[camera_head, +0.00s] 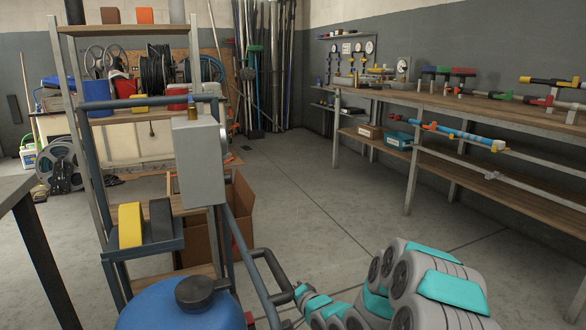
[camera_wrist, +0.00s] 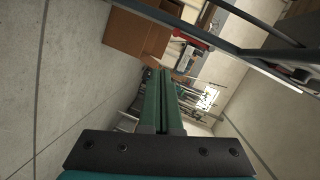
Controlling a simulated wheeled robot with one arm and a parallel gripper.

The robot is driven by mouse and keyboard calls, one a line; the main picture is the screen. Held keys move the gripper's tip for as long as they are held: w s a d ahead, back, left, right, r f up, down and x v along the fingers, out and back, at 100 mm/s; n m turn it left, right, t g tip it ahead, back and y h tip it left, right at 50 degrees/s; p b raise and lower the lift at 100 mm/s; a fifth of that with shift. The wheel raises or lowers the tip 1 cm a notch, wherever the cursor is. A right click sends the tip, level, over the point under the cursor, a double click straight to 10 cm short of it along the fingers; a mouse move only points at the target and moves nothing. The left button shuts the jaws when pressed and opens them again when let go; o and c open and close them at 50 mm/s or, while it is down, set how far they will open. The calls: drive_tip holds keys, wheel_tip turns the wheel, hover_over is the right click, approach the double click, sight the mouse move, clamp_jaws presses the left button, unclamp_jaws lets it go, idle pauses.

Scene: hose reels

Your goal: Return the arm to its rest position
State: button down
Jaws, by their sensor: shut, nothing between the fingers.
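My arm (camera_head: 405,290), with grey links and teal covers, is folded at the bottom right of the head view. Its thinner end reaches left, close to the dark tube of the frame beside the blue tank (camera_head: 175,308); I cannot tell whether they touch. The fingers cannot be made out in the head view. In the wrist view my gripper (camera_wrist: 164,74) shows two long green fingers side by side, shut and empty. They point toward the cluttered far side of the room.
A long workbench (camera_head: 465,102) holds pipes at right. The floor (camera_head: 315,215) between is clear.

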drive_tip(key=s+d+r+n+g+h, duration=0.35)
drive_tip(key=s+d, duration=0.45)
drive_tip(key=s, duration=0.4)
drive_tip(key=s+d+r+n+g+h, duration=0.2)
drive_tip(key=s+d+r+g+h, duration=0.25)
drive_tip(key=s+d, duration=0.55)
drive_tip(key=s+r+n+g, duration=0.1)
drive_tip(key=s+r+g, duration=0.1)
drive_tip(key=s, duration=1.3)
drive_tip(key=s+r+n+g+h, duration=0.1)
drive_tip(key=s+g, duration=0.4)
drive_tip(key=s, duration=1)
drive_tip(key=shift+s+r, duration=0.3)
drive_tip(key=shift+r, duration=0.55)
drive_tip(key=shift+d, duration=0.1)
